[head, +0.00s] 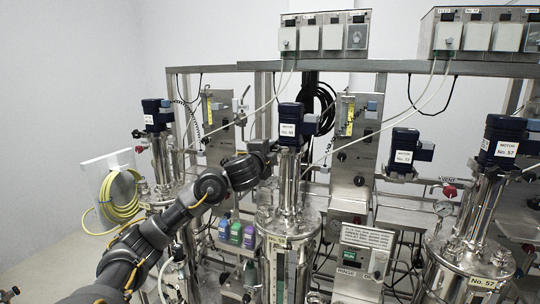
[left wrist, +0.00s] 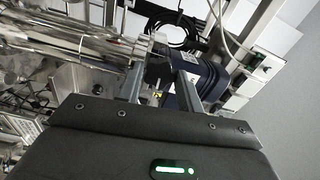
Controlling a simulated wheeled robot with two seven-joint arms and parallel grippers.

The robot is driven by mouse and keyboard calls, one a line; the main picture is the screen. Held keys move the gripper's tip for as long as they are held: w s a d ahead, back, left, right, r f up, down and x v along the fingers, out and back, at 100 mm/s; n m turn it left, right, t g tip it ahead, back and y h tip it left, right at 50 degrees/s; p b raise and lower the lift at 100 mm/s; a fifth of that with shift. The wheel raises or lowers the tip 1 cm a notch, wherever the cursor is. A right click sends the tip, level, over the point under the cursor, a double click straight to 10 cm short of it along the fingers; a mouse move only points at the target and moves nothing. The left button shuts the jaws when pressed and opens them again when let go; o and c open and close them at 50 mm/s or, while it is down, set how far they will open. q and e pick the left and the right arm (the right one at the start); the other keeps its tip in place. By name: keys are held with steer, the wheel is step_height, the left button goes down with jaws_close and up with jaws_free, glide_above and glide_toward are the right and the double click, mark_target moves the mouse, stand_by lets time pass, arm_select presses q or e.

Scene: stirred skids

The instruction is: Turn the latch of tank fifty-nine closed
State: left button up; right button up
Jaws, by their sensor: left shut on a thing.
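The middle tank (head: 273,222) is a tall steel vessel with a blue motor (head: 293,120) on top. Its plate starts with "No. 5", but the last digit is too small to read. My left gripper (head: 268,150) reaches in from the left, at the column just below this motor. In the left wrist view my left gripper (left wrist: 160,88) has its two fingers on either side of a small black part (left wrist: 158,69), which looks like the latch handle, and is shut on it. The handle is hidden by the gripper in the head view. My right gripper is not in view.
A tank marked No. 57 (head: 470,262) stands at the right, and another tank (head: 160,160) stands behind my left arm. Coloured bottles (head: 236,232) sit low behind my forearm. A steel control panel (head: 347,200) is right of the middle tank. Hoses hang above.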

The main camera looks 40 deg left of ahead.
arm_select(q)
steer(key=shift+f+m, duration=0.1)
steer(key=shift+m, duration=0.5)
steer(key=o, duration=1)
steer(key=shift+s, duration=0.1)
steer(key=p+v, duration=0.2)
steer(key=v, duration=0.8)
steer(key=shift+s+d, duration=0.25)
